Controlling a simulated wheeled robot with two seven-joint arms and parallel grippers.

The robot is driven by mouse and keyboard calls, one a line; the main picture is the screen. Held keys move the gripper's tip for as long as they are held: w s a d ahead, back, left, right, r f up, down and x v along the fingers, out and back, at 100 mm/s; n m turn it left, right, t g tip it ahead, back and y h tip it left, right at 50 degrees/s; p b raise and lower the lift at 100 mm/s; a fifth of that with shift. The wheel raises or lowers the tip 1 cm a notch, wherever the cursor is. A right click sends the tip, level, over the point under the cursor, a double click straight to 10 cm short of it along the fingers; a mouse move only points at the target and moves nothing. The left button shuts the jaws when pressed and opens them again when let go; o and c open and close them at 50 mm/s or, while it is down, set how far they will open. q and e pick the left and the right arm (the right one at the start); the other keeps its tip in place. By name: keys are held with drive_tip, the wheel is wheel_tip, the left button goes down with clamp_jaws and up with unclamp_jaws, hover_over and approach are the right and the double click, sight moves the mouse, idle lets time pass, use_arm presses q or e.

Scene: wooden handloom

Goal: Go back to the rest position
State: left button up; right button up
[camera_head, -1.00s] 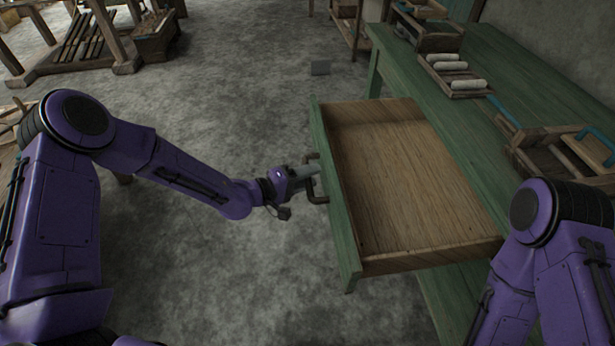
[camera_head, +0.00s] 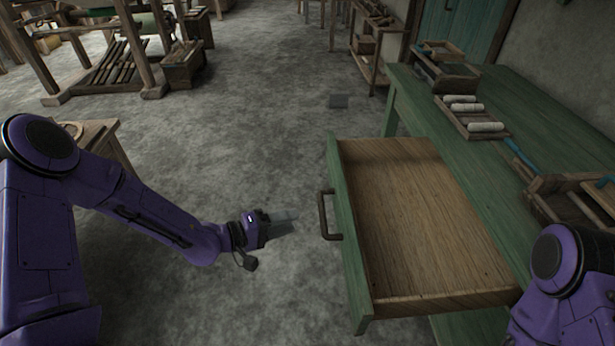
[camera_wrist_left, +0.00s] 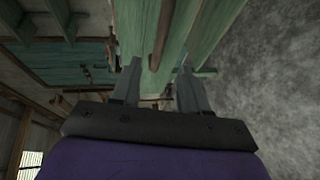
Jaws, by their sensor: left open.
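My left gripper (camera_head: 284,222) is open and empty in the head view. It hangs over the floor to the left of the drawer handle (camera_head: 328,215), with a gap between them. In the left wrist view its two fingers (camera_wrist_left: 158,88) stand apart, with green wood beyond them. The drawer (camera_head: 425,215) is pulled out from the green table and is empty inside. My right arm shows at the lower right of the head view, but its gripper is out of view.
The green table (camera_head: 465,135) carries a tray with white rolls (camera_head: 470,115) and wooden boxes. A wooden bench (camera_head: 110,148) stands behind my left arm. A loom frame (camera_head: 120,50) stands at the back left.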

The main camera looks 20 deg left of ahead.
use_arm(q)
drive_tip(key=s+a+f+n+g+y+p, duration=0.15)
drive_tip(key=s+a+f+y+p, duration=0.25)
drive_tip(key=s+a+f+y, duration=0.45)
drive_tip(key=s+a+f+m+g+y+p, duration=0.1)
drive_tip(key=s+f+g+y, duration=0.1)
drive_tip(key=s, duration=0.7)
drive_tip(key=s+a+f+m+g+y+p, duration=0.1)
drive_tip(key=s+g+y, duration=0.3)
drive_tip(key=s, duration=0.6)
drive_tip(key=shift+a+f+p, duration=0.4)
drive_tip(key=shift+f+p, duration=0.1)
drive_tip(key=shift+p, duration=0.25)
drive_tip(key=shift+s+y, duration=0.1)
drive_tip(key=shift+y, duration=0.15)
